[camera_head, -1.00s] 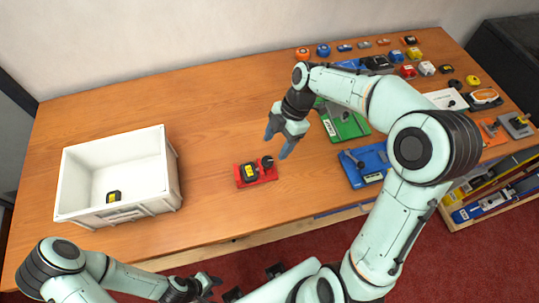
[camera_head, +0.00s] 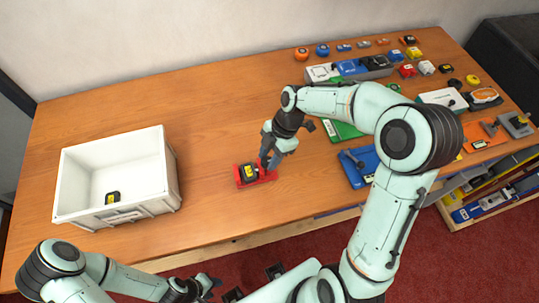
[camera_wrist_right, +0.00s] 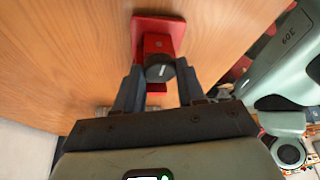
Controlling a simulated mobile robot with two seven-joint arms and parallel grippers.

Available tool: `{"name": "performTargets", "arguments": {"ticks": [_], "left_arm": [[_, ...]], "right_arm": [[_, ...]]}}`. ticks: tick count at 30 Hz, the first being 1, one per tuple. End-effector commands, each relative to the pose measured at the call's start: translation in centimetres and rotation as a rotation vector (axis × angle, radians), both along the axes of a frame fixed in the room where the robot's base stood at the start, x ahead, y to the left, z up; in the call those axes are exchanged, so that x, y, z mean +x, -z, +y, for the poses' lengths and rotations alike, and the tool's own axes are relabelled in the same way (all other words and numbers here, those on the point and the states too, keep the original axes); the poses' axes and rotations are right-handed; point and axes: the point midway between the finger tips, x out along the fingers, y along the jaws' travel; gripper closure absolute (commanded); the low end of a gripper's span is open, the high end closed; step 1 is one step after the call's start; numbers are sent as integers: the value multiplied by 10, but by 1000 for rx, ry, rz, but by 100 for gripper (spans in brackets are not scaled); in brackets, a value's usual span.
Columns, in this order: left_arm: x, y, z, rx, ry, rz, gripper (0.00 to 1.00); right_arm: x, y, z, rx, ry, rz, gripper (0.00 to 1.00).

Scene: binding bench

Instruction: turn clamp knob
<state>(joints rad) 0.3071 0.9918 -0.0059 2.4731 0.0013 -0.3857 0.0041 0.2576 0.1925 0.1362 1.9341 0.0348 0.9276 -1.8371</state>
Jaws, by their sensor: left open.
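A red clamp fixture (camera_head: 241,184) sits on the bench, right of the white bin. A black-and-yellow block (camera_head: 250,172) is in it. Its dark round knob (camera_wrist_right: 159,70) shows in the right wrist view, in front of the red base (camera_wrist_right: 148,25). My right gripper (camera_head: 266,164) is over the right end of the fixture, pointing down, and hides the knob in the head view. In the right wrist view its fingers (camera_wrist_right: 160,75) stand apart on either side of the knob. My left gripper (camera_head: 212,284) is open and empty, low in front of the bench.
A white bin (camera_head: 160,197) holding one black-and-yellow block (camera_head: 112,197) stands at left. Green (camera_head: 345,130) and blue (camera_head: 356,168) fixtures and several small parts fill the right side. The wooden bench (camera_head: 215,110) is clear behind the red fixture.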

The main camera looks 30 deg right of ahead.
Motion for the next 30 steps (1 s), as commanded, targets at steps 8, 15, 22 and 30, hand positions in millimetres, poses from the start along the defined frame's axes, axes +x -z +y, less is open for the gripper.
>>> {"name": "performTargets", "arguments": {"ticks": [8, 15, 22, 30], "left_arm": [[-4, 6, 0, 0, -1, 5, 57], [-16, 26, 0, 0, 0, 18, 57], [-27, 49, 0, 0, 0, 30, 57], [-34, 68, 0, 0, 0, 38, 57]], "right_arm": [[-1, 1, 0, 0, 37, -1, 91], [-2, 2, 0, 0, 170, -5, 91], [-3, 2, 1, 2, 374, -5, 91], [-6, 1, 2, 2, 630, -5, 91]]}}
